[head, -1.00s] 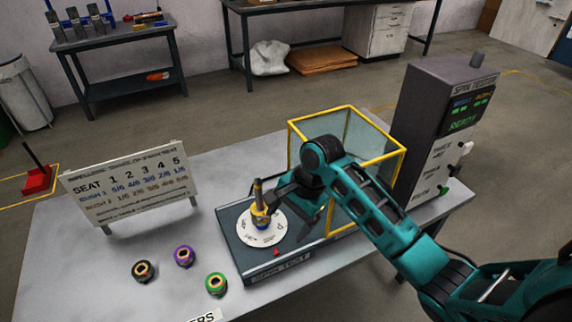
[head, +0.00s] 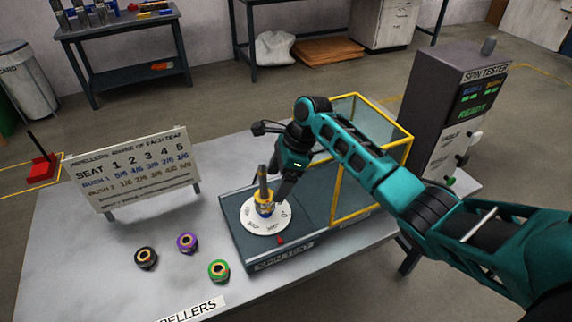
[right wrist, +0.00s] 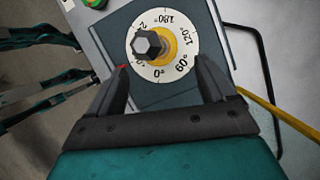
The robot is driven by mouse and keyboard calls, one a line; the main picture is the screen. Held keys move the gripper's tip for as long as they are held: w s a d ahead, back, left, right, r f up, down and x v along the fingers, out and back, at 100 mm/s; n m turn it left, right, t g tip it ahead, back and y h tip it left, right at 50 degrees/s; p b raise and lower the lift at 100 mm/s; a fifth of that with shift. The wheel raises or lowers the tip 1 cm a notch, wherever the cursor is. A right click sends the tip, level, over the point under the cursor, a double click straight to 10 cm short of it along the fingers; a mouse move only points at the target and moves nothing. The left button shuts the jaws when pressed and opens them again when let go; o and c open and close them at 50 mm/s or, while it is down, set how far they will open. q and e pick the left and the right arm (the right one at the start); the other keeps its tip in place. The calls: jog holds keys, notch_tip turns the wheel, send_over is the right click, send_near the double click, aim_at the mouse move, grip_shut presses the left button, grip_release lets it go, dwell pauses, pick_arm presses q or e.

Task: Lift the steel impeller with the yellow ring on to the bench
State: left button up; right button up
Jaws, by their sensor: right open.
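The steel impeller with the yellow ring (head: 264,206) stands upright on the white dial (head: 264,226) of the spin test base, with a tall post rising from its middle. The right wrist view shows the yellow ring (right wrist: 168,46) around a hexagonal steel head (right wrist: 147,44), seen from above. My right gripper (head: 277,190) is open and empty, just right of the impeller and close to it. In the right wrist view its fingertips (right wrist: 162,72) point towards the dial, with the impeller beyond them. Contact cannot be told. My left gripper is not in view.
Black (head: 146,258), purple (head: 187,243) and green (head: 219,270) ringed parts stand on the bench (head: 110,285), left of the test base. A yellow-framed guard (head: 337,190) and the spin tester cabinet (head: 440,125) stand to the right. A lettered sign (head: 130,172) stands at the back left.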

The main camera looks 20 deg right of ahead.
aim_at(268, 193)
jog(key=b+x, duration=0.1)
jog(key=x, duration=0.4)
jog(key=shift+c, duration=0.5)
jog(key=shift+w+r, duration=0.1)
jog(key=shift+r, duration=0.05)
jog(key=c, duration=1.2)
jog(key=shift+d+r, duration=0.1)
jog(key=shift+r, duration=0.05)
jog(key=shift+p, duration=0.35)
jog(key=shift+c, duration=0.5)
jog(key=shift+r, duration=0.1)
jog(key=shift+r+p, duration=0.25)
jog(key=shift+p, duration=0.6)
